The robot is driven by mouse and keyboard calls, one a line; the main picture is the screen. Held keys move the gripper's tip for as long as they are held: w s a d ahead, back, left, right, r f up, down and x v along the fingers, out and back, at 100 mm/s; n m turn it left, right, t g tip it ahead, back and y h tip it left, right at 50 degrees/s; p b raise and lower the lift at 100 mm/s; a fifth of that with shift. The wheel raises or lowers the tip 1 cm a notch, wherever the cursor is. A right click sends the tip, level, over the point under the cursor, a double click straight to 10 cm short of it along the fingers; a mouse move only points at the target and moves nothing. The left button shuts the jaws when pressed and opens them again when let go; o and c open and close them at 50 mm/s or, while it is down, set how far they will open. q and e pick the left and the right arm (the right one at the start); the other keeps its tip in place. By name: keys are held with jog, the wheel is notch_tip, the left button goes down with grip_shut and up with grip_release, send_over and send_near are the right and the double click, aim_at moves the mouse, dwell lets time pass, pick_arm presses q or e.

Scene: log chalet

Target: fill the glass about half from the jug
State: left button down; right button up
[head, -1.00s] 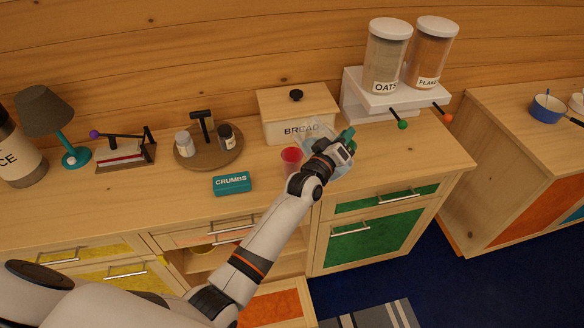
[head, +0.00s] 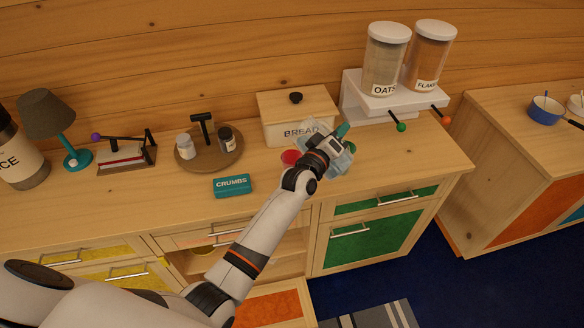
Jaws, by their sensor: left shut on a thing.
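The jug (head: 343,162) is clear and bluish with a teal part at its top right. My left gripper (head: 335,146) is shut on it in front of the bread box, and hides much of it. The jug looks tilted, but how far I cannot tell. The glass (head: 290,157) is small and reddish and stands on the counter just left of the gripper, partly covered by my wrist. The level inside the glass and any stream from the jug cannot be made out. My right gripper is not in view.
The bread box (head: 283,132) stands close behind the glass. A teal crumbs box (head: 232,186) lies to the front left. A round wooden tray (head: 224,160) with shakers is further left. The cereal dispenser (head: 362,92) stands behind right. The counter right of the jug is clear.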

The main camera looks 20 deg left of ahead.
pick_arm(q)
jog(key=shift+w+a+r+n+p, duration=0.1)
jog(key=shift+a+r+n+p, duration=0.2)
jog(key=shift+r, duration=0.3)
jog(key=shift+w+a+r+n+p, duration=0.1)
jog(key=shift+a+r+n+p, duration=0.1)
jog(key=shift+r+n, duration=0.3)
jog(key=shift+r, duration=0.25)
jog(key=shift+a+r+n+p, duration=0.2)
jog(key=shift+r+n+p, duration=0.1)
jog(key=shift+r, duration=0.05)
jog(key=shift+f, duration=0.15)
dwell(0.7)
jog(key=shift+s+d+f+m+b, duration=0.1)
jog(key=shift+d+f+m+b, duration=0.4)
jog(key=shift+f+m, duration=0.3)
jog(key=shift+s+d+f+m+b, duration=0.1)
jog(key=shift+d+f+m+b, duration=0.4)
jog(key=shift+f+m, duration=0.3)
jog(key=shift+d, duration=0.15)
